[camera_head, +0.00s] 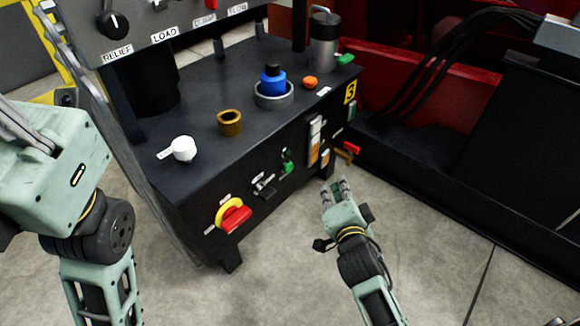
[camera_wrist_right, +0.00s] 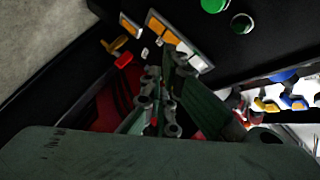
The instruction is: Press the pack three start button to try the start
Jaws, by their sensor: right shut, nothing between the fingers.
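The black pack (camera_head: 185,205) carries a yellow label (camera_head: 350,93) with a 3. On its front panel, two small green round parts (camera_head: 287,166) sit one above the other, left of the orange-and-white gauges. I cannot read which is the start button. My right gripper (camera_head: 340,184) is shut and empty, in front of the panel, low and right of the green parts, apart from them. My left gripper is outside the view.
A red-and-yellow rotary switch (camera_head: 233,215) and a toggle (camera_head: 264,185) are left of the green parts. The gauges (camera_head: 315,140) and a brass fitting with a red handle (camera_head: 350,149) are to the right. Red machinery (camera_head: 430,90) stands behind. The floor in front is clear.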

